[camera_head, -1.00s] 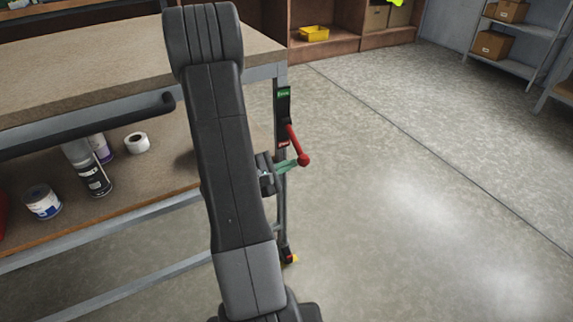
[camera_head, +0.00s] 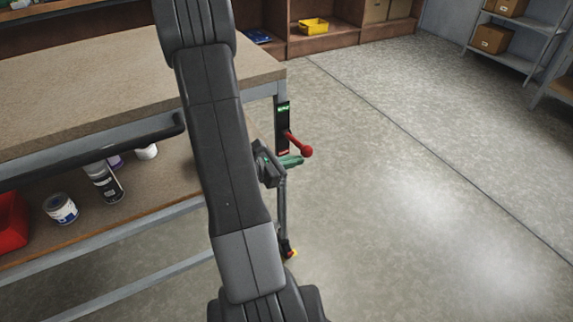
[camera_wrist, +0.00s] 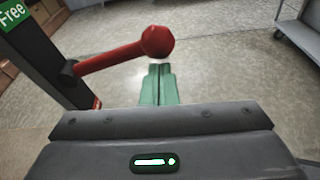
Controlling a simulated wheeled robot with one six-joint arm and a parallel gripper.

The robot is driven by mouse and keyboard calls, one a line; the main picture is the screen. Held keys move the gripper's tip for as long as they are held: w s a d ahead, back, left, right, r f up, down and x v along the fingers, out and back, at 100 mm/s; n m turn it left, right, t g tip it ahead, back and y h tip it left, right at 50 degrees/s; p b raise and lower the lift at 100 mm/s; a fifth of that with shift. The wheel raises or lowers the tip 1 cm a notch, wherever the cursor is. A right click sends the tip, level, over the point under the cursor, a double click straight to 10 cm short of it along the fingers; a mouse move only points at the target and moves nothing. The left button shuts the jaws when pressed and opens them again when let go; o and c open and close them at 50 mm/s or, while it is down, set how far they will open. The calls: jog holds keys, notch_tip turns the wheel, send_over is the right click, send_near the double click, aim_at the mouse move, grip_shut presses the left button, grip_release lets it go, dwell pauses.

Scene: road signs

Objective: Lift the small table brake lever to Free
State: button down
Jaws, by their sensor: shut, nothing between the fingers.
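The red brake lever (camera_head: 299,145) is on the table's corner leg. It slopes slightly down from its pivot to a round knob at the right. A green Free label (camera_head: 283,108) is above it and a red label (camera_head: 283,152) below it. In the wrist view the lever (camera_wrist: 115,57) runs from a dark pivot to its knob, and the Free label (camera_wrist: 12,14) is at top left. My gripper (camera_head: 298,160) has green fingers, shut and empty, just below the lever. In the wrist view the fingertips (camera_wrist: 157,70) are under the knob; I cannot tell whether they touch it.
The table (camera_head: 110,110) has a lower shelf with cans, a white roll (camera_head: 147,152) and a red bin (camera_head: 10,222). A yellow tray (camera_head: 314,26) is in the back shelving. The floor right of the table is clear.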

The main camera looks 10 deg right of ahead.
jog(key=r+n+p, duration=0.2)
jog(key=p, duration=0.1)
jog(key=r+n+p, duration=0.1)
jog(key=r, duration=0.1)
jog(key=shift+w+a+g+h, duration=0.15)
jog(key=shift+w+g+h, duration=0.15)
jog(key=shift+g, duration=0.1)
jog(key=shift+w+r+p, duration=0.25)
jog(key=shift+r+p, duration=0.3)
jog(key=shift+p, duration=0.1)
jog(key=shift+w+a+r, duration=0.1)
jog(key=b, duration=0.2)
send_near(302, 147)
jog(key=a, duration=0.1)
jog(key=s+a+f, duration=0.1)
jog(key=a, duration=0.1)
jog(key=s+a, duration=0.1)
jog(key=shift+a+f, duration=0.3)
jog(key=shift+a, duration=0.05)
jog(key=shift+w+d, duration=0.1)
